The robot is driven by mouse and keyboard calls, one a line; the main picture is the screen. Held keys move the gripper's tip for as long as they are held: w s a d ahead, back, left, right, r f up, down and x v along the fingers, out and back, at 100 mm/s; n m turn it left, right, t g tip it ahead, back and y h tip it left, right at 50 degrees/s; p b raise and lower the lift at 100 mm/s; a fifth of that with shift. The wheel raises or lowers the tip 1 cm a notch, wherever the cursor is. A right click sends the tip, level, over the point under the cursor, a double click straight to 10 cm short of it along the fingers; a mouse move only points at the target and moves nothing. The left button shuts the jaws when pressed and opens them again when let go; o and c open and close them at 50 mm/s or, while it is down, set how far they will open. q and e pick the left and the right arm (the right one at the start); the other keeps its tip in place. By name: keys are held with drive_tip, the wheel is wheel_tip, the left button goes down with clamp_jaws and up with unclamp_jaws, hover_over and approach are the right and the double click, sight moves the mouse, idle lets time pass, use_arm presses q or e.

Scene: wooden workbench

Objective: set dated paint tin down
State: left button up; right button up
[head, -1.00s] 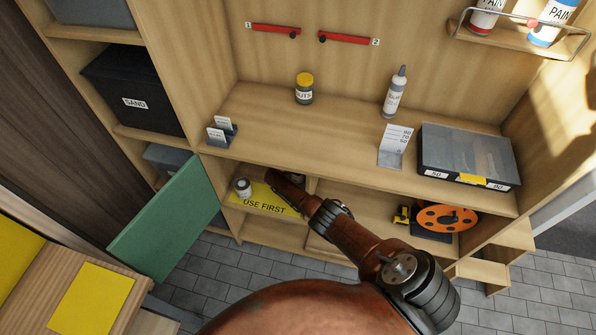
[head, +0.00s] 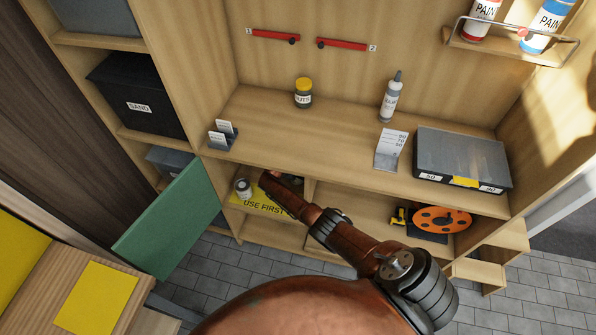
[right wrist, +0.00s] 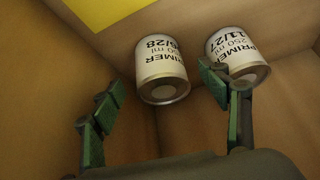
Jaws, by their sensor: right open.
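Two white primer tins show in the right wrist view. The left tin (right wrist: 162,72), dated what looks like 06/28, has its near end between the fingertips of my right gripper (right wrist: 160,84). The right tin (right wrist: 238,55), dated 11/27, is just past the right finger, which partly covers it. The green-padded fingers are open, with a gap beside the left tin. In the head view a small tin (head: 243,188) stands at the left of the yellow USE FIRST sheet (head: 262,203) on the lower shelf. My right arm reaches in there and hides the gripper. My left gripper is out of view.
The upper shelf (head: 300,145) lies above my arm and holds a yellow-lidded jar (head: 303,93), a bottle (head: 391,98) and an organiser case (head: 462,158). An orange reel (head: 441,219) sits right of the divider. A green door (head: 172,222) stands open at left.

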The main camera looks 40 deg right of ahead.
drive_tip(key=s+a, duration=0.1)
drive_tip(key=a, duration=0.1)
drive_tip(key=s+a+p, duration=0.1)
drive_tip(key=s+a, duration=0.1)
drive_tip(key=a, duration=0.1)
drive_tip(key=s+a, duration=0.2)
drive_tip(key=a, duration=0.1)
drive_tip(key=shift+a+f, duration=0.2)
drive_tip(key=shift+a, duration=0.05)
idle(0.9)
